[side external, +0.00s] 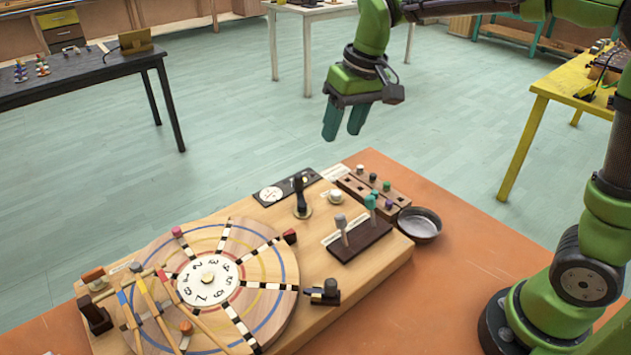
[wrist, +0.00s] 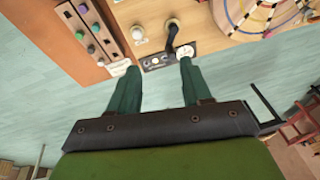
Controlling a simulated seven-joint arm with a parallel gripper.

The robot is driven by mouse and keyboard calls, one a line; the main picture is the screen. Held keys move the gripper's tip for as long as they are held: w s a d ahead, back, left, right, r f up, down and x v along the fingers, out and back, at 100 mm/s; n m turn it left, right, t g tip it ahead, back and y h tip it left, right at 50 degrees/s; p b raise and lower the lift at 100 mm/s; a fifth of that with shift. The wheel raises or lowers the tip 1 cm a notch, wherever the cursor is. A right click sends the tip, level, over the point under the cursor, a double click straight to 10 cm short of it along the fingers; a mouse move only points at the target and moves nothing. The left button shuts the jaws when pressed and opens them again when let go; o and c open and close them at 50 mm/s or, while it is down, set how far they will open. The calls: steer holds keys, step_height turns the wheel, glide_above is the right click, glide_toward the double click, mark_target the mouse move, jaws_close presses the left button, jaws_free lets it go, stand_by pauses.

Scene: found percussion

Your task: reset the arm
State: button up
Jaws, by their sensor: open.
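My green arm holds my gripper (side external: 346,120) in the air above and behind the wooden board (side external: 312,282). The gripper points down, open and empty, touching nothing. In the wrist view its two green fingers (wrist: 156,84) stand apart, with the board's far edge, a black lever (wrist: 172,38) and a dial plate beyond them. In the side view the board carries a round numbered wheel (side external: 262,262) with coloured rings and dark striped spokes, and the same black lever (side external: 300,196) stands at its back.
A peg block (side external: 352,240) and a peg rack (side external: 398,197) sit at the board's right end. A grey bowl (side external: 419,226) stands beside them on the orange table (side external: 455,293). Several mallets lie over the wheel's left side. A black table (side external: 85,75) and a yellow table (side external: 560,84) stand apart.

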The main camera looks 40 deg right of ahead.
steer(key=s+d+m+t, duration=0.1)
steer(key=s+d+t, duration=0.1)
steer(key=s, duration=0.6)
steer(key=s+d+m+t, duration=0.2)
steer(key=s, duration=0.7)
steer(key=shift+s+t+y, duration=0.25)
steer(key=shift+t+y, duration=0.05)
steer(key=shift+y, duration=0.1)
